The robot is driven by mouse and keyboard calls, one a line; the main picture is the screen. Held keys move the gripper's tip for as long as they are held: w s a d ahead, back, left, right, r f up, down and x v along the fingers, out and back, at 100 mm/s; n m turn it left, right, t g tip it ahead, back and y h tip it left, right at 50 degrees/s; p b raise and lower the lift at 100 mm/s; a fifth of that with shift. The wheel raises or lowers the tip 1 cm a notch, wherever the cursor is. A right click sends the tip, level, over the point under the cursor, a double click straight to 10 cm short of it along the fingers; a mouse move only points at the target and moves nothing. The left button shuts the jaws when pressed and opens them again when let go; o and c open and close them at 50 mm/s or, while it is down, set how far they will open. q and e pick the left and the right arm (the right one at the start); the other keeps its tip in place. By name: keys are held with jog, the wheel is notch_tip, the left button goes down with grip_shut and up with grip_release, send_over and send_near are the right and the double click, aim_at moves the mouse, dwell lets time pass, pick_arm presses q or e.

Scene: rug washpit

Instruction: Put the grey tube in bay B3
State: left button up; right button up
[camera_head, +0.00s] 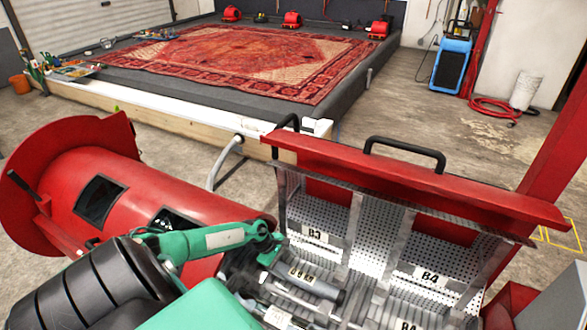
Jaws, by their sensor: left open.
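A grey cylinder (322,289), which looks like the grey tube, lies slanted in the lower left part of the perforated metal rack, below the B3 label. Its left part is crowded by other metal pieces, and I cannot tell exactly what it rests on. Bay B3 (318,216) is the upper left bay, marked by a white B3 label; its perforated back shows behind a clear panel. My left gripper (269,251) is open, with green fingers, at the rack's left side, up and left of the cylinder. Contact with it cannot be told. My right gripper is not seen.
A red top bar (400,180) with black handles spans the rack. A large red drum (130,195) stands left. Behind are a low-walled pit with a rug (240,58) and a blue machine (451,64).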

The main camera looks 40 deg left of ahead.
pick_arm(q)
jog(key=shift+p+v, duration=0.3)
jog(key=shift+v, duration=0.9)
jog(key=shift+f, duration=0.1)
